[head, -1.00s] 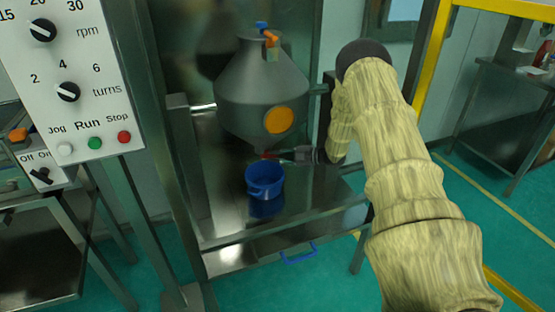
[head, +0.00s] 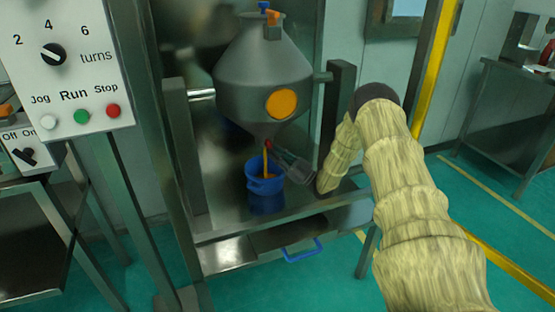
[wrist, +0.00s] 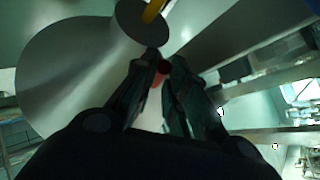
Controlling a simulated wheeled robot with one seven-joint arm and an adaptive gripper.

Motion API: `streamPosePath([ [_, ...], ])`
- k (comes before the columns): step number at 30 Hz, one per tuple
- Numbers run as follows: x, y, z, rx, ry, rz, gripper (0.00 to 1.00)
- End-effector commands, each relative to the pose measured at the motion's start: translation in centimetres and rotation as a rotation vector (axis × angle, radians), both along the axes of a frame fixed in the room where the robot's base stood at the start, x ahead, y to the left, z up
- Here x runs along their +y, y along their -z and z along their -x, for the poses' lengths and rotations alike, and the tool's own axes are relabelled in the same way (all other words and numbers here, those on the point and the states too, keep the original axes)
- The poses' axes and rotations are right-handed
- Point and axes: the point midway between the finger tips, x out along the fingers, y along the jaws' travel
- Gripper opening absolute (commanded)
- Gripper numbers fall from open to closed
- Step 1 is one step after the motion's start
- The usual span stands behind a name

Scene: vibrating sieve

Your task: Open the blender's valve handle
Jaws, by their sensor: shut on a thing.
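The blender (head: 255,85) is a grey double-cone vessel with an orange disc on its side. It hangs with its narrow outlet pointing down. The red valve handle (head: 268,143) is at the outlet, and a red part of it also shows between my fingers in the wrist view (wrist: 164,67). My gripper (head: 275,155) is shut on the handle from the right, and my fingers partly hide it. A thin orange-yellow stream (head: 265,158) runs from the outlet down into the blue bucket (head: 265,184) below. The wrist view shows the grey cone (wrist: 80,65) and yellow at its mouth (wrist: 152,10).
The bucket stands on a metal platform (head: 220,218) between upright posts. A blue pull handle (head: 303,250) is at the platform's lower front. A control panel (head: 72,65) with knobs and buttons stands at left. A yellow post (head: 432,70) and a steel table (head: 505,95) are at right.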

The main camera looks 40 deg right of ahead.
Motion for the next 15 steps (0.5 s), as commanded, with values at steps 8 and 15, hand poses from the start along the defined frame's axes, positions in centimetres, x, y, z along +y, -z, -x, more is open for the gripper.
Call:
streamPosePath([
  [8,0.02,0.33,-0.10,-0.045,0.007,-0.166,0.00],
  [15,0.16,0.27,-0.15,-0.062,0.008,-0.236,0.00],
])
